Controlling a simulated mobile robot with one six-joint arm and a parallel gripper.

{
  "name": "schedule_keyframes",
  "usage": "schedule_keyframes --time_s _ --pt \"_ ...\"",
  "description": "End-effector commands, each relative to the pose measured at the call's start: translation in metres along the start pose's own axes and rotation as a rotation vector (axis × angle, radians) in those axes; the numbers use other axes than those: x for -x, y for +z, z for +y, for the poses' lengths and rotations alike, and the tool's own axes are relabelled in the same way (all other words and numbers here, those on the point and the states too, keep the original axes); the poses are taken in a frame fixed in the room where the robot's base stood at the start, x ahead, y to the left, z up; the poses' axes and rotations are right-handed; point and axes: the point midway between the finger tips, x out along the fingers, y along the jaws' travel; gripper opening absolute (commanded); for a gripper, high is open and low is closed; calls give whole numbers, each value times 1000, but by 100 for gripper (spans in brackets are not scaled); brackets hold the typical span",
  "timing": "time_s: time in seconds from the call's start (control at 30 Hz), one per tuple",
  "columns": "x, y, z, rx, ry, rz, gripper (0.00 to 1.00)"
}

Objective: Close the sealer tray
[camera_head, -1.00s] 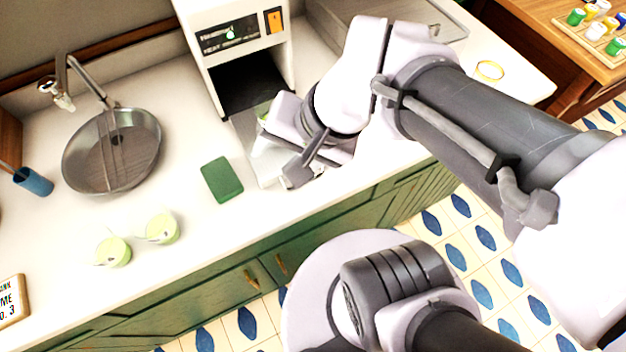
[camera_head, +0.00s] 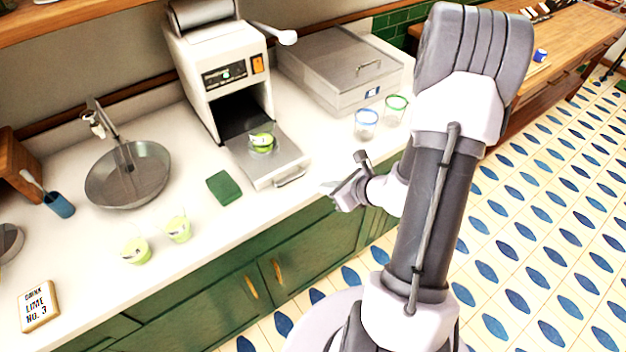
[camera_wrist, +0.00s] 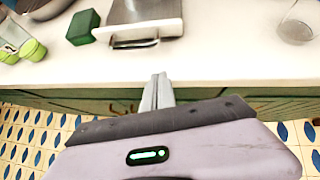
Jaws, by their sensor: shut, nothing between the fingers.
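The white sealer (camera_head: 225,85) stands on the counter with its metal tray (camera_head: 285,153) pulled out toward the counter's front edge. A clear cup with green contents (camera_head: 262,142) sits in the tray, near the sealer's opening. The tray has a bar handle (camera_head: 290,177) at its front. In the wrist view the handle (camera_wrist: 134,43) and tray (camera_wrist: 172,10) show at the top, beyond my fingers. My gripper (camera_head: 330,191) is shut and empty, in front of and to the right of the handle, apart from it. It also shows in the wrist view (camera_wrist: 159,77).
A green sponge-like block (camera_head: 224,187) lies left of the tray. Two cups with green contents (camera_head: 136,251) stand farther left, near the sink (camera_head: 128,175). Two empty glasses (camera_head: 366,124) and a lidded metal box (camera_head: 340,68) stand to the right.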

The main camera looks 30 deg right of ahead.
Motion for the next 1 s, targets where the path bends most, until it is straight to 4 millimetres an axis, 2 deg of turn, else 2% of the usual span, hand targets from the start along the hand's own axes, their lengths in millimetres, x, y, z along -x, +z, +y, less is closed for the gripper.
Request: schedule_keyframes --time_s 0.03,0.23,0.4,0.77,1.0 --pt "-12 -2 1 2 4 0 0" --pt "-30 24 0 5 1 -1 0" --pt "-36 31 0 2 0 0 0" --pt "-37 32 0 2 0 0 0" --pt "-55 47 -4 4 2 -1 0"
